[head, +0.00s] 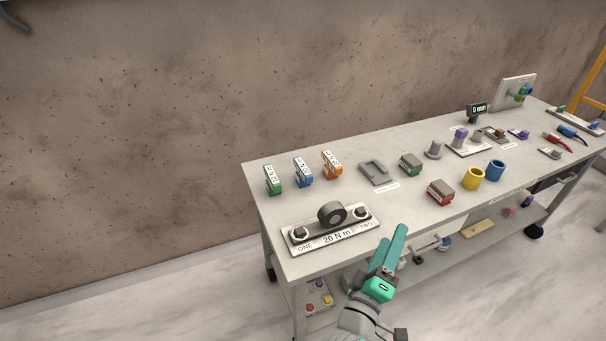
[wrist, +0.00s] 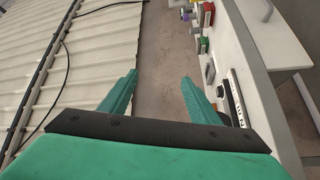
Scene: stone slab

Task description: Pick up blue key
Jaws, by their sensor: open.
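The blue key (head: 303,173) is a small upright blue block with a white label, standing on the grey table's left part. It stands between a similar green one (head: 273,181) and an orange one (head: 332,165). My gripper (head: 396,236) is at the table's front edge in the head view, to the right of and nearer than the blue key, and apart from it. In the wrist view my gripper (wrist: 158,88) is open, with nothing between its green fingers. I cannot tell the blue key for sure in the wrist view.
A plate with a black ring and bolts (head: 331,229) lies at the table's front left. A grey holder (head: 373,171), red block (head: 441,192), yellow cup (head: 473,178) and blue cup (head: 495,170) stand farther right. The table's edge (wrist: 250,60) runs along the wrist view's right.

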